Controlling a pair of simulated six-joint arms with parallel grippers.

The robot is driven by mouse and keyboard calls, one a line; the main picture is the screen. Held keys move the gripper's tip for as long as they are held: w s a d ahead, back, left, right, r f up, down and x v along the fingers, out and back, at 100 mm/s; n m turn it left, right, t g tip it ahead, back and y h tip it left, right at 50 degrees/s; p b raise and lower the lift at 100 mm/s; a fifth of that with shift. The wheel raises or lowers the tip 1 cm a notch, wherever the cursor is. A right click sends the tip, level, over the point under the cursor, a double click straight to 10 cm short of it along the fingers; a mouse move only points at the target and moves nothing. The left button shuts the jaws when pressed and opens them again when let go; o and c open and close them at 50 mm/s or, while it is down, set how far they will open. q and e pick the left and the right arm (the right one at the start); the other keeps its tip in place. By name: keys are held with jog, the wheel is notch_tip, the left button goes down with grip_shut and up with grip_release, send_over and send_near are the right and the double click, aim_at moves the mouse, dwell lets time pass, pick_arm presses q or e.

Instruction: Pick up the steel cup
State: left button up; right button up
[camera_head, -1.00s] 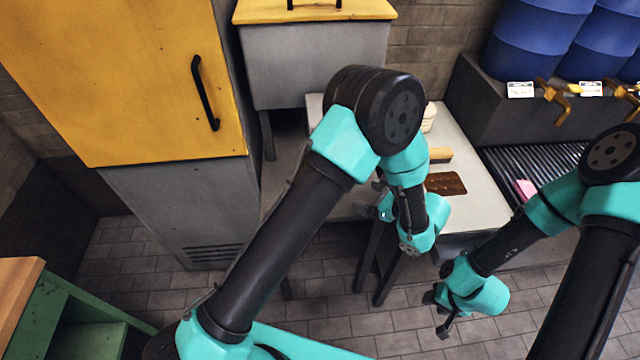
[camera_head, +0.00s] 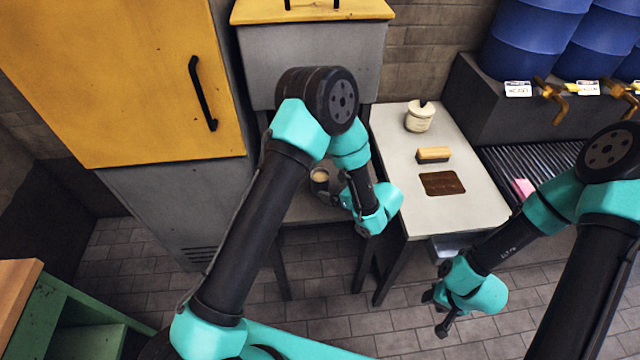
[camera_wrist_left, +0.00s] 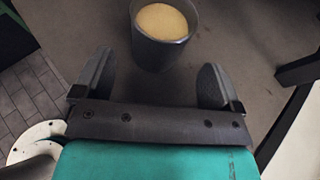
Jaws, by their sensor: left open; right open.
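The steel cup (camera_head: 319,179) is dark grey and holds a tan filling. It stands upright on the grey surface below the grey and yellow box, partly hidden by my left arm in the head view. In the left wrist view the cup (camera_wrist_left: 160,48) is just beyond the fingertips, between their lines and apart from them. My left gripper (camera_wrist_left: 155,75) is open and empty; in the head view it (camera_head: 342,192) is to the right of the cup. My right gripper (camera_head: 438,310) is open and empty above the floor at the lower right.
A white table (camera_head: 400,145) at the right carries a cream jar (camera_head: 419,116), a wooden brush (camera_head: 433,155) and a brown patch (camera_head: 442,183). A grey and yellow cabinet (camera_head: 120,80) stands at the left. Blue barrels (camera_head: 535,45) with taps stand at the back right.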

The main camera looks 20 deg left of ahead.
aim_at(327, 185)
pick_arm(q)
jog(key=shift+x, duration=2.55)
jog(key=shift+a+r, duration=0.1)
jog(key=shift+s, duration=0.1)
jog(key=c, duration=1.2)
